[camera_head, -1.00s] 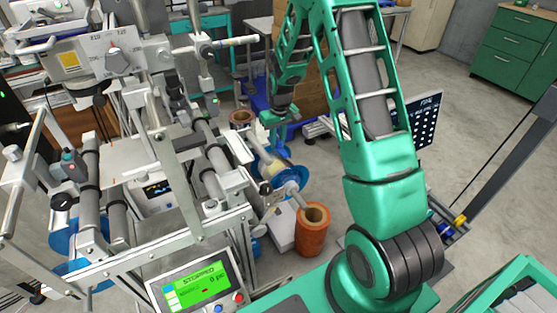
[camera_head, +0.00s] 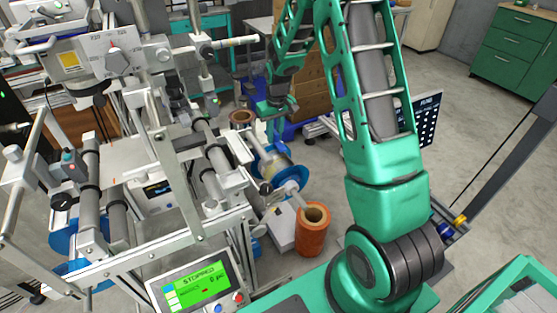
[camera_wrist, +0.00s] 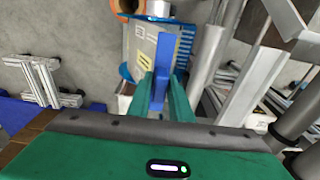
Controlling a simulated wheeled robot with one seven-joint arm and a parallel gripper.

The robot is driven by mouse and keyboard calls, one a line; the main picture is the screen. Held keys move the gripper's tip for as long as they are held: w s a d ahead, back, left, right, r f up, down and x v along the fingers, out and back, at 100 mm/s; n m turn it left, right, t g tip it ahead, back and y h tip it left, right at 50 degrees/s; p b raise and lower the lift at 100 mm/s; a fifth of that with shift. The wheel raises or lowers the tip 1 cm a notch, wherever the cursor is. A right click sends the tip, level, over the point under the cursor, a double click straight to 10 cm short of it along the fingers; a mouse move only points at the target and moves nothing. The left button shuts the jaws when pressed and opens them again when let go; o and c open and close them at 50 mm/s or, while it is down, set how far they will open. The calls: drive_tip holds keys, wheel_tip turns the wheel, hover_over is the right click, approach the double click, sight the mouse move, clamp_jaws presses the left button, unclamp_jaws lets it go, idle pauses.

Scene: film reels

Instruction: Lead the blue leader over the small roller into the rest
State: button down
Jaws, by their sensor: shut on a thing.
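My gripper (camera_wrist: 162,92) shows in the wrist view with its green fingers closed on the blue leader (camera_wrist: 163,58). The leader stands up between the fingers as a flat blue strip. In the head view my gripper (camera_head: 273,116) hangs just behind the blue-flanged reel (camera_head: 290,172), beside the machine's right side. The leader's run to the reel is not clear there. Grey rollers (camera_wrist: 207,62) stand right of the leader in the wrist view, apart from it. I cannot tell which roller is the small one, and I cannot pick out the rest.
The machine frame with rollers (camera_head: 212,165) fills the left of the head view. An orange-brown core (camera_head: 313,232) stands at its front right. A control screen (camera_head: 197,287) reads "STOPPED". Brown boxes (camera_head: 316,85) stand behind the arm. Open floor (camera_head: 480,140) lies to the right.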

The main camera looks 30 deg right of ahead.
drive_tip(key=shift+a+r, duration=0.25)
drive_tip(key=shift+r, duration=0.55)
drive_tip(key=shift+a+r, duration=0.3)
drive_tip(key=shift+r, duration=0.5)
drive_tip(key=shift+a+r, duration=0.25)
drive_tip(key=shift+r, duration=0.55)
drive_tip(key=shift+a, duration=0.15)
drive_tip(key=shift+a, duration=2.35)
drive_tip(key=a+r, duration=0.7)
drive_tip(key=shift+r, duration=0.25)
idle(0.4)
drive_tip(key=shift+a, duration=0.15)
drive_tip(key=shift+f, duration=0.1)
idle(1.2)
drive_tip(key=shift+f, duration=1.45)
